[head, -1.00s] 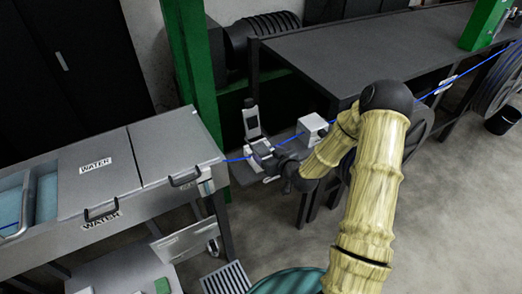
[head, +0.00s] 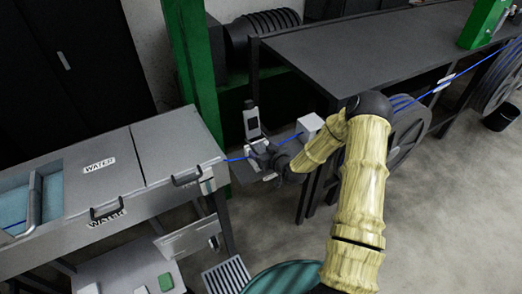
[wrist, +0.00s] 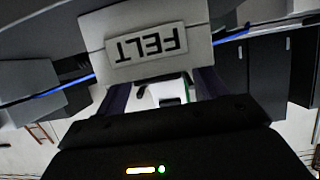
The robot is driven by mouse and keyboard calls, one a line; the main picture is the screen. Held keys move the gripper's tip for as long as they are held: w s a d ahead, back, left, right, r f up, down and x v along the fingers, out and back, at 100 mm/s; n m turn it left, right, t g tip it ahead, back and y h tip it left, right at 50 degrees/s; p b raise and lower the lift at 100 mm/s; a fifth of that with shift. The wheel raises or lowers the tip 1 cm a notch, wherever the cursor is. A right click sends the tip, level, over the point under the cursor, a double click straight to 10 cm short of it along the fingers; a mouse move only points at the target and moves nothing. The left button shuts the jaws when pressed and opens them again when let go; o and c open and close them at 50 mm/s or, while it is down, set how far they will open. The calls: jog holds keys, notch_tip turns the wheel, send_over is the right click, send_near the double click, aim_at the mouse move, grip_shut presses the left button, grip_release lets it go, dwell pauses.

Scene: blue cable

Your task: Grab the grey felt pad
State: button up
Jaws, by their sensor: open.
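A light grey block with a plate reading FELT, upside down (wrist: 145,45), fills the upper middle of the wrist view. The blue cable (wrist: 65,88) runs to both sides of it. My gripper (wrist: 160,92) is open, its dark fingers toward the left and right of the block's near edge; whether they touch it I cannot tell. In the head view my gripper (head: 268,160) is at the small stand beside the water trough, and it hides the felt there.
A pale box (head: 309,126) sits on the cable line right of my gripper. The steel water trough (head: 150,200) is to the left, a green post (head: 195,75) behind. A dark table (head: 370,50) and cable reels (head: 405,130) are to the right.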

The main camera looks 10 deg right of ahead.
aim_at(263, 151)
jog(key=shift+c, duration=0.4)
jog(key=c, duration=1)
jog(key=shift+r, duration=0.15)
notch_tip(263, 151, up, 10)
jog(key=b, duration=0.3)
jog(key=shift+b, duration=0.4)
